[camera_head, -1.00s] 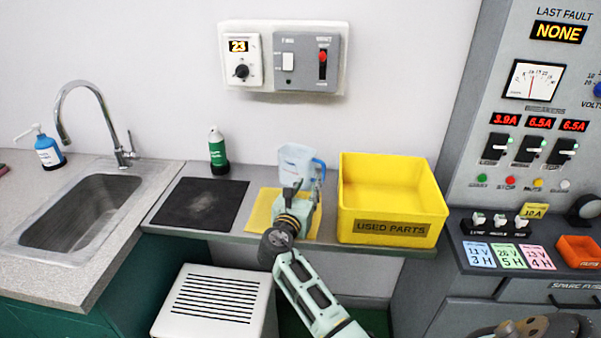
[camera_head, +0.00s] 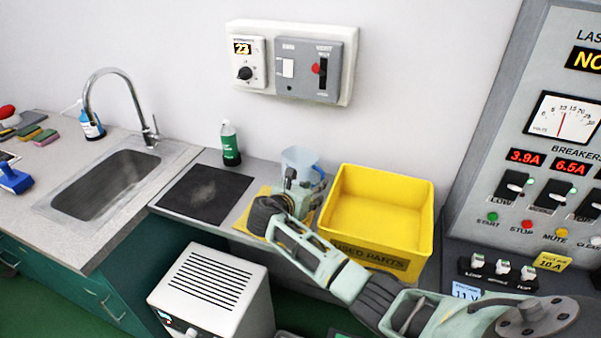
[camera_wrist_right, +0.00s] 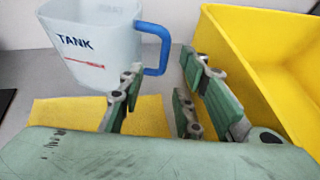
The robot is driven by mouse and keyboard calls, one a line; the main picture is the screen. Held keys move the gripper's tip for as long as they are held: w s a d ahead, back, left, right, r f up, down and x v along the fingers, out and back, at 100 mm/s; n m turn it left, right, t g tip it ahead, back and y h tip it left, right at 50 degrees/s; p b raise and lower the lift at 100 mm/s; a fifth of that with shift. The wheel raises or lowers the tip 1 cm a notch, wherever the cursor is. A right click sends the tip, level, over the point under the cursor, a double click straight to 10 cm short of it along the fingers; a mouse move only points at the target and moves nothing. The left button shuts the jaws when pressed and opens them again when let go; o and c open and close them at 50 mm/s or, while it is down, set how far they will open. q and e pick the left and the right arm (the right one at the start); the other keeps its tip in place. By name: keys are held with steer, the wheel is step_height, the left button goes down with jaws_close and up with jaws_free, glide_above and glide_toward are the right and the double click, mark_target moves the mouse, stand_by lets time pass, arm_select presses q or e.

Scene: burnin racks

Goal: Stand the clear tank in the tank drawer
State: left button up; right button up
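The clear tank (camera_head: 303,160) stands on the grey counter at the back of a yellow mat (camera_head: 254,216). In the right wrist view the tank (camera_wrist_right: 95,45) is upright, with "TANK" lettering and a blue handle (camera_wrist_right: 163,48) on its right. My right gripper (camera_head: 297,182) is in front of the tank and partly hides it. In the wrist view the gripper (camera_wrist_right: 165,95) has its fingers apart, with the handle just beyond the gap and nothing held. My left gripper is not in view. I cannot make out a tank drawer.
The yellow used parts bin (camera_head: 345,243) stands close to the right of my gripper. A dark mat (camera_head: 205,193), a green bottle (camera_head: 230,145) and a sink (camera_head: 115,185) are to the left. A white vented unit (camera_head: 212,285) stands below the counter.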

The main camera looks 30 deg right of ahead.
steer(key=x, duration=0.2)
steer(key=shift+d, duration=0.4)
steer(key=shift+x, duration=1.1)
steer(key=shift+a+f, duration=0.1)
steer(key=shift+c, duration=1.4)
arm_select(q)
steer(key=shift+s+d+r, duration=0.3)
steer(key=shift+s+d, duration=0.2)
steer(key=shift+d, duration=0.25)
arm_select(e)
jaws_close()
